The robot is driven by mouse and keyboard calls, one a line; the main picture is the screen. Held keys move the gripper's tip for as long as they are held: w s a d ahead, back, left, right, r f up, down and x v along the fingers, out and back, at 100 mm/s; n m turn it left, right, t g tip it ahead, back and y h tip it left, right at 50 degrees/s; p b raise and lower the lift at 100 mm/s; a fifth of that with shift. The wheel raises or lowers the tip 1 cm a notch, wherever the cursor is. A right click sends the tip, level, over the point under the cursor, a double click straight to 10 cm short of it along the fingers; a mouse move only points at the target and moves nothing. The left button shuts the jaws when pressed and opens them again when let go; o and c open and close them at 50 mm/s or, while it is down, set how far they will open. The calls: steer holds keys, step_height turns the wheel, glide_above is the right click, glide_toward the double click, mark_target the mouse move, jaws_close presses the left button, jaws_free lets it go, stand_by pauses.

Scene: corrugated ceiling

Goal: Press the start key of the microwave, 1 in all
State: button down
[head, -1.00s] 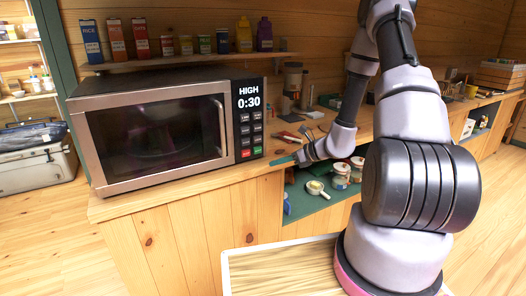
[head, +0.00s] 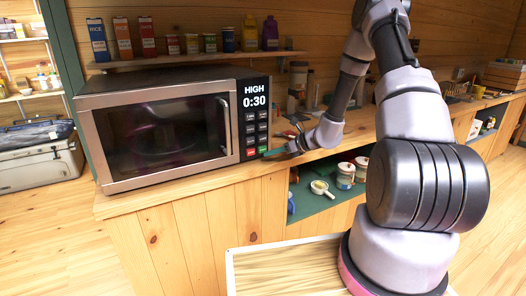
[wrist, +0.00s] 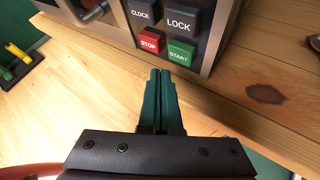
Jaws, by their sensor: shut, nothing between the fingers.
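The microwave (head: 160,135) stands on the wooden counter, its door shut and its display reading HIGH 0:30. Its key panel is at the right of the door. The green START key (wrist: 181,52) is at the bottom right of the panel in the wrist view, beside the red STOP key (wrist: 149,41). The green key also shows in the head view (head: 262,149). My gripper (wrist: 160,75) is shut and empty, its green fingertips pointing toward the panel, just below and between STOP and START. I cannot tell whether it touches the panel.
CLOCK (wrist: 140,14) and LOCK (wrist: 179,22) keys sit just above. The counter (head: 215,176) has loose items behind my arm. A shelf (head: 170,60) with boxes and jars runs above the microwave. A green lower shelf (head: 315,199) holds canisters and a white scoop.

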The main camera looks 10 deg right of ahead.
steer(key=shift+w+a, duration=0.15)
steer(key=shift+w, duration=0.45)
stand_by(1.6)
steer(key=shift+w+a, duration=0.15)
steer(key=shift+w, duration=0.2)
